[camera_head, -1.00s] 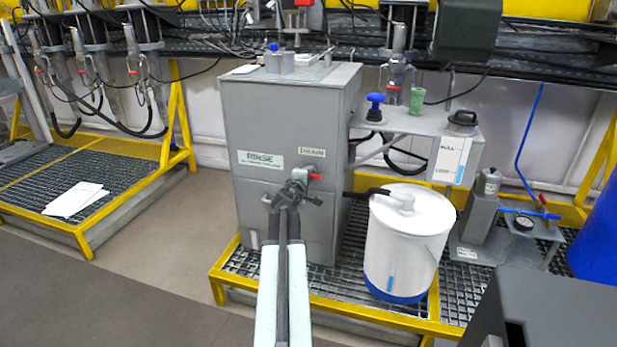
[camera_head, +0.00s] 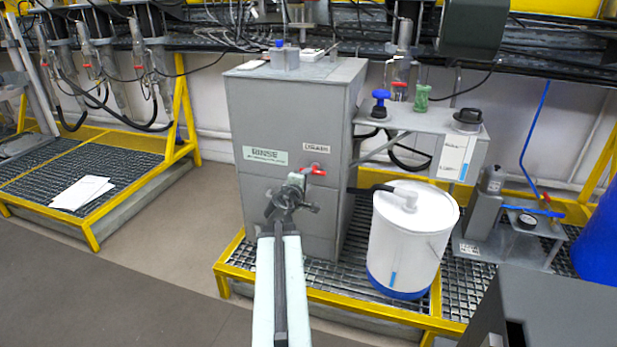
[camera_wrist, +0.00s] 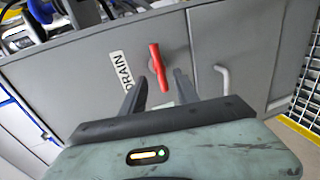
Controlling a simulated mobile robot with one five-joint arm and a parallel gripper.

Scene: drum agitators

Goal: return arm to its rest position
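My gripper (camera_head: 296,182) is in front of the grey rinse cabinet (camera_head: 265,105). In the wrist view my gripper (camera_wrist: 160,88) shows two dark fingers spread apart with nothing held between them. The red drain handle (camera_head: 313,170) is on the cabinet front, just beyond the gripper in the head view. In the wrist view the red handle (camera_wrist: 158,66) lies ahead of the gap between the fingers, seemingly clear of them. A DRAIN label (camera_wrist: 122,70) is beside it. My arm reaches forward from the bottom of the head view.
A white bucket (camera_head: 412,240) with a blue base stands on the yellow-edged grating right of the cabinet. A side shelf (camera_head: 425,119) holds a blue knob, a green cup and a black-capped container. Papers (camera_head: 82,193) lie on the left grating. Floor (camera_head: 150,270) at left is clear.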

